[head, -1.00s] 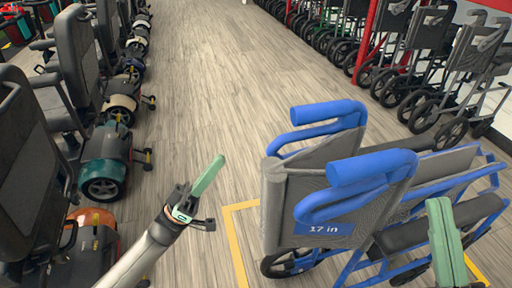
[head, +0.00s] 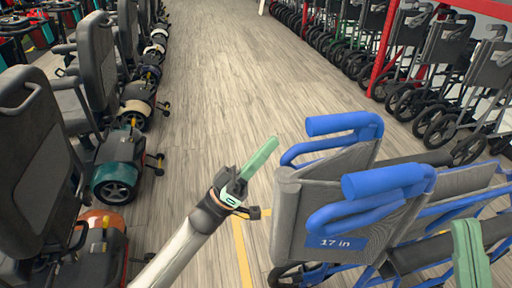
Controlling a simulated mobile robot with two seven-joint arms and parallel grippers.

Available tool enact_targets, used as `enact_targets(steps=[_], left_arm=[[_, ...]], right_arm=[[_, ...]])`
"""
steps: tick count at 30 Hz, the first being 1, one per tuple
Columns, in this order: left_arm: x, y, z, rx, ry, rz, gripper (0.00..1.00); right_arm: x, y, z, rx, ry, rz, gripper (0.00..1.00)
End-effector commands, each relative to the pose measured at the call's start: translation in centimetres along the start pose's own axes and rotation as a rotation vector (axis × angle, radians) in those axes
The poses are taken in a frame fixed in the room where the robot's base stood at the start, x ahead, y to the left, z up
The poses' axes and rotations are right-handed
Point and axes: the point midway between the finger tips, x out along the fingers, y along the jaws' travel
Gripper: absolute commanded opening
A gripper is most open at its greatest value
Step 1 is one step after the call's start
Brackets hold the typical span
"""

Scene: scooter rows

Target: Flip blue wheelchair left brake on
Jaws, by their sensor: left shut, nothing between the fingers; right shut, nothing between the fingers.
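The blue wheelchair (head: 338,214) stands at the lower right with its grey backrest and "17 in" label facing me. Its blue push handles (head: 388,182) stick out toward me. Its left brake is not visible; the backrest and seat hide much of the wheel area. My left gripper (head: 262,158) is shut and empty, pointing up and to the right, to the left of the backrest and apart from it in the picture. My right gripper (head: 468,248) is shut and empty over the right part of the wheelchair, partly cut off by the lower edge; I cannot tell if it touches.
A row of scooters (head: 118,168) lines the left side. A row of folded wheelchairs (head: 425,75) stands along a red rack at the right. The wood-look floor (head: 215,85) between them is clear. A yellow floor line (head: 242,255) runs beside the blue wheelchair.

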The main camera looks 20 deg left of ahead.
Motion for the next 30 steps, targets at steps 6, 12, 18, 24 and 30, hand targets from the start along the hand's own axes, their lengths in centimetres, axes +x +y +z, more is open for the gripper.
enact_targets(steps=[6, 12, 18, 24, 30], left_arm=[[-0.5, 0.0, 1.2, 0.0, -0.001, -0.001, 0.0], [-0.5, 0.0, 1.2, 0.0, -0.001, 0.0, 0.0], [-0.8, -0.1, 1.6, -0.002, 0.01, 0.003, 0.0], [-2.1, -0.8, 3.1, -0.012, 0.081, 0.025, 0.0], [-4.1, -2.0, 6.3, -0.015, 0.108, 0.035, 0.0]], right_arm=[[-0.3, -0.2, 0.4, 0.009, -0.003, -0.001, 0.0], [-0.3, -0.2, 0.4, 0.01, -0.003, 0.0, 0.0], [-0.8, -0.4, 0.8, 0.014, -0.003, 0.001, 0.0], [-2.9, -1.6, 2.8, 0.05, -0.013, 0.006, 0.0], [-4.7, -2.9, 4.6, 0.102, -0.016, -0.002, 0.0]])
